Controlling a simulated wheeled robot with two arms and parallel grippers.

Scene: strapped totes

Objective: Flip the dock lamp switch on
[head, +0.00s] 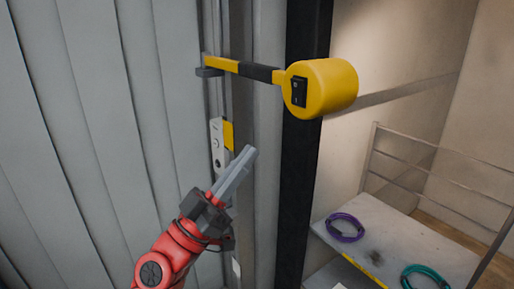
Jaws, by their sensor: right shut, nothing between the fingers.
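The yellow dock lamp (334,86) hangs on a yellow and black arm (258,72) from a wall bracket at the upper middle. Its black rocker switch (299,92) faces me on the left end of the lamp body. My right gripper (250,153), grey on a red arm, points up and to the right, below and left of the lamp. Its fingers are shut and empty, apart from the switch in the picture. My left gripper is not in view.
A metal plate with buttons and a yellow strip (228,135) sits on the door frame just behind my right gripper. A black post (301,180) stands below the lamp. At right, a grey cart (400,235) holds a purple coil (345,228) and a teal coil (424,275).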

